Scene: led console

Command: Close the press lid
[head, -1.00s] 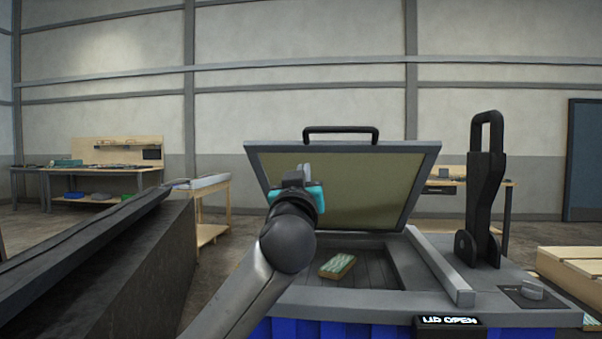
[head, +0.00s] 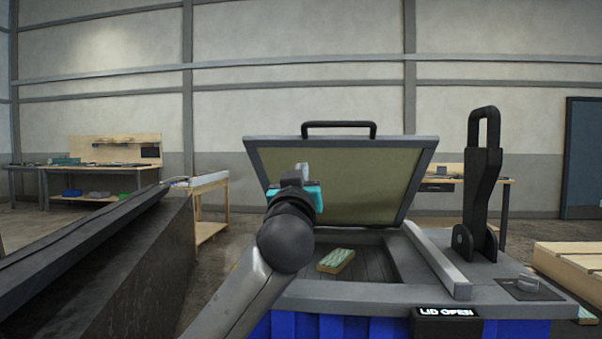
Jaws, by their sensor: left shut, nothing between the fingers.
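The press lid (head: 368,185) stands raised and tilted back at the rear of the press (head: 340,298). A black bar handle (head: 339,125) runs along its top edge. The small display (head: 445,312) on the front reads "LID OPEN". My left gripper (head: 302,170) is shut and empty, pointing up in front of the lid's left part. I cannot tell whether it touches the lid. It hides part of the lid's inner face. A small wooden block with a green striped top (head: 336,260) lies in the press bed. My right gripper is out of view.
A black upright lever (head: 482,180) stands on the press's right side, near a knob (head: 528,284). A dark sloped surface (head: 110,260) fills the lower left. A pallet (head: 575,265) lies at the right. Workbenches stand farther back.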

